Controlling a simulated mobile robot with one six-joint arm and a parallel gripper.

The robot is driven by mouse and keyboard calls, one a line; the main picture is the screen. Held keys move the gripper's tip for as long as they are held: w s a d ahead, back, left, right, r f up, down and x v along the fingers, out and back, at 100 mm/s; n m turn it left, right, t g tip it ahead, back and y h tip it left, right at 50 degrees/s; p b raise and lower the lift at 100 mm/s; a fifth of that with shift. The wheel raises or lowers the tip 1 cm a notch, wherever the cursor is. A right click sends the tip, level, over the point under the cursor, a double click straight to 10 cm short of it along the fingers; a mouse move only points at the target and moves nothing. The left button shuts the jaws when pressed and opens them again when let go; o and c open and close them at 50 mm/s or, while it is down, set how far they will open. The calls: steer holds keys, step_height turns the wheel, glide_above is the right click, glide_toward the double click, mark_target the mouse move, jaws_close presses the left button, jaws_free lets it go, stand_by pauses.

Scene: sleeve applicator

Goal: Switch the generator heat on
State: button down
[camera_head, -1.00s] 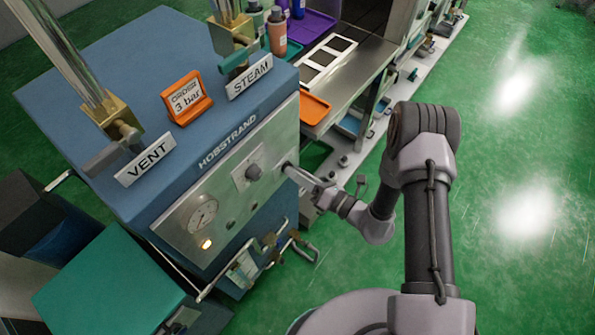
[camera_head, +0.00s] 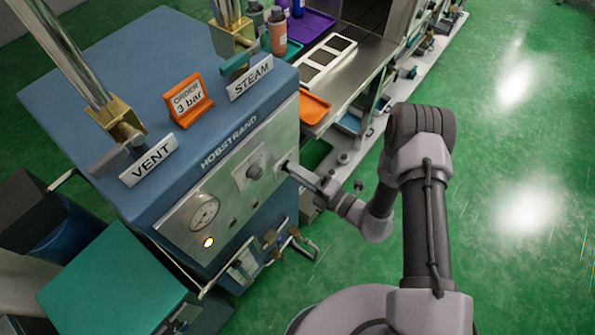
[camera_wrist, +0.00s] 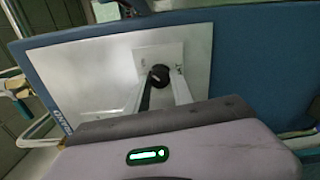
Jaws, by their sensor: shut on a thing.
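The blue generator (camera_head: 110,70) has a grey metal front panel (camera_head: 234,182). A black rotary knob (camera_wrist: 160,76) on a pale square plate (camera_wrist: 153,58) sits at the panel's right end. My gripper (camera_head: 287,166) reaches the panel there from the right. In the wrist view my gripper (camera_wrist: 160,88) has one finger on each side of the knob and is shut on it. In the head view the fingers mostly hide this knob, and its pointer is not readable. A second dark knob (camera_head: 254,171) sits to its left. A round gauge (camera_head: 204,213) and a glowing amber lamp (camera_head: 208,242) are at the panel's left.
VENT (camera_head: 148,160) and STEAM (camera_head: 250,77) signs and an orange order card (camera_head: 189,100) reading 3 bar stand on the generator. Pipes and fittings (camera_head: 290,243) stick out below the panel. A bench with an orange tray (camera_head: 314,108) lies beyond. Green floor at right is clear.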

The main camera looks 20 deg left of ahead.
stand_by(0.4)
steer(key=c, duration=1.1)
jaws_free()
steer(key=shift+d, duration=0.1)
steer(key=p+v, duration=0.3)
steer(key=v, duration=1.4)
steer(key=shift+d, duration=0.1)
